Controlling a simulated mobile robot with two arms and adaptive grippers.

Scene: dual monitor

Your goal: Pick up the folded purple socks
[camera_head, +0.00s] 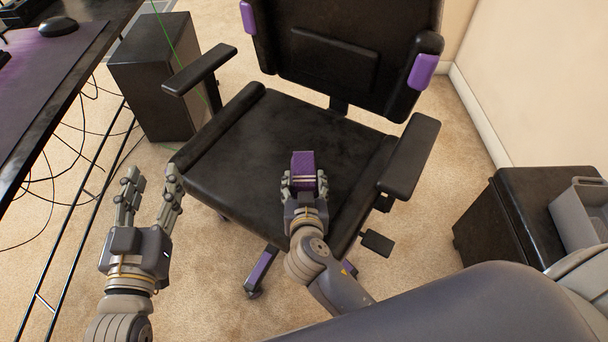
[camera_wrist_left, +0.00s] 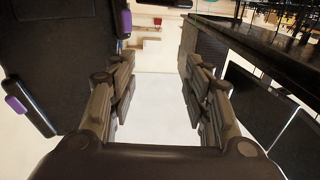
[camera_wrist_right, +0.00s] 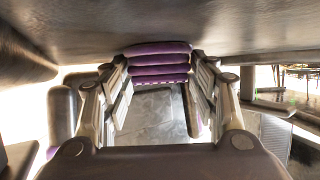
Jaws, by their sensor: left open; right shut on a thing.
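The folded purple socks (camera_head: 303,164) are a small stacked bundle at the chair seat, in the middle of the head view. My right gripper (camera_head: 304,182) is shut on them, one finger at each side. In the right wrist view the layered purple folds (camera_wrist_right: 160,62) sit between the fingertips (camera_wrist_right: 158,78). Whether the socks still touch the seat I cannot tell. My left gripper (camera_head: 149,190) is open and empty, left of the chair and above the carpet. Its spread fingers (camera_wrist_left: 158,85) also show in the left wrist view with nothing between them.
The black office chair (camera_head: 260,130) has armrests on both sides (camera_head: 410,155) and a backrest behind. A desk (camera_head: 45,80) with a mouse (camera_head: 57,26) and loose cables is at left. A dark cabinet (camera_head: 160,75) stands behind. A black box (camera_head: 520,215) with a grey bin (camera_head: 580,215) is at right.

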